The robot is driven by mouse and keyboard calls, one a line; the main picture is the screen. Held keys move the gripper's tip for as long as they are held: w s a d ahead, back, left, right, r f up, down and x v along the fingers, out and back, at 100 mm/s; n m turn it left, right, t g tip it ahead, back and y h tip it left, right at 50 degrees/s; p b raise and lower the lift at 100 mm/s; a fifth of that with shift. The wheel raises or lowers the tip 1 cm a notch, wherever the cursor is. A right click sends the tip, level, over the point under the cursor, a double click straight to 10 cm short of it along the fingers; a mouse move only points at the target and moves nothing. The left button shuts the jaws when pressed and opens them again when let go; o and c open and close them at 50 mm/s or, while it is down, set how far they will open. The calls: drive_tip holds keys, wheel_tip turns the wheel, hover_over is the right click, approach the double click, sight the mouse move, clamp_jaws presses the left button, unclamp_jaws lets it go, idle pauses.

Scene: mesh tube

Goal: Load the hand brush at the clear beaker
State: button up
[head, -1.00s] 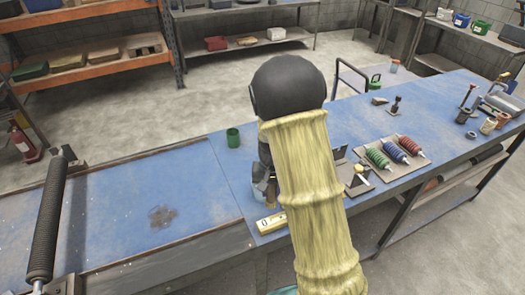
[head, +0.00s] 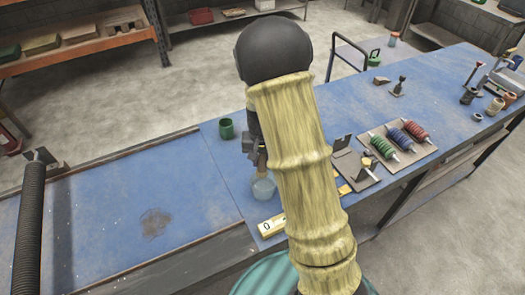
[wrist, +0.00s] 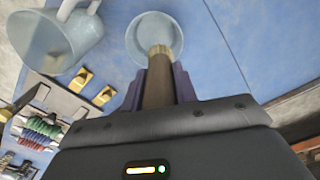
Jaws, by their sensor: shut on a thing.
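My gripper (wrist: 160,88) is shut on the hand brush (wrist: 158,90), which has a brown handle and a pale bristle end. In the wrist view the bristle end overlaps the near rim of a round clear beaker (wrist: 150,22). I cannot tell whether the tip is inside it or above it. In the head view the gripper (head: 256,160) is just above the pale clear beaker (head: 263,189), which stands on the blue bench, left of my sleeved arm. The arm hides part of the bench.
A clear jug (wrist: 62,42) with a handle stands left of the beaker in the wrist view. A green cup (head: 226,129) stands behind left. A tray (head: 408,152) of coloured coils is to the right. The bench's left part is mostly clear.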

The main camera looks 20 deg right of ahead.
sight(263, 176)
drive_tip(key=shift+m, duration=0.4)
drive_tip(key=r+p, duration=0.1)
drive_tip(key=p, duration=0.1)
drive_tip(key=s+r+p, duration=0.1)
drive_tip(key=r+p, duration=0.2)
drive_tip(key=p, duration=0.1)
drive_tip(key=shift+s+r, duration=0.4)
drive_tip(key=shift+f, duration=0.1)
drive_tip(key=shift+f+b, duration=4.25)
drive_tip(key=shift+f, duration=1.05)
drive_tip(key=shift+r, duration=0.1)
drive_tip(key=shift+r+p, duration=3.65)
drive_tip(key=shift+r, duration=0.7)
